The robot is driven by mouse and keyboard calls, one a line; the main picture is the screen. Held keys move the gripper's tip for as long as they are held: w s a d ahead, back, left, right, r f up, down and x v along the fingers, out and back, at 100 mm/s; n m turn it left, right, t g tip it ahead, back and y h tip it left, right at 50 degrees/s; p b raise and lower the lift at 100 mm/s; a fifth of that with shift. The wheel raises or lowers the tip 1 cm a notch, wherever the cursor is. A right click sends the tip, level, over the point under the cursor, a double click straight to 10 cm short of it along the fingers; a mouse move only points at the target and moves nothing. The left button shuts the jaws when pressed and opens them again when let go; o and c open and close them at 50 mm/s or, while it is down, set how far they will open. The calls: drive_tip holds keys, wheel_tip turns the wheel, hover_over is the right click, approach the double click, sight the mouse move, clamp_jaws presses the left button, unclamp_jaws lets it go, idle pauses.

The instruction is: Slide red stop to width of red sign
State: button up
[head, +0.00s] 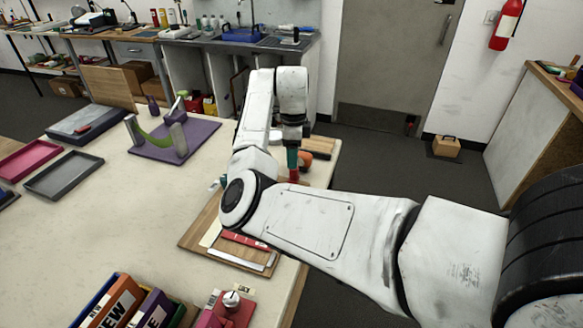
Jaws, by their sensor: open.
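My gripper (292,158) points down near the right edge of the table, at the far end of my bent arm. It is small and partly covered by my own arm, so its fingertips are hard to make out. A small red piece (293,174), which looks like the red stop, is just under it; I cannot tell whether they touch. A flat red strip with pale lettering (246,240), which looks like the red sign, lies on a wooden board (196,236) nearer to me. My forearm hides part of this board.
White strips (236,258) lie beside the red strip. An orange object (306,160) and a wooden block (322,146) are near the gripper. A purple mat with a stand (147,152), trays (63,176) and signs in a rack (118,305) are on the table. The table's middle is clear.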

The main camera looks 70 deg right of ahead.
wheel_tip(320, 180, down, 6)
drive_tip(key=shift+p, duration=0.35)
clamp_jaws()
idle(0.5)
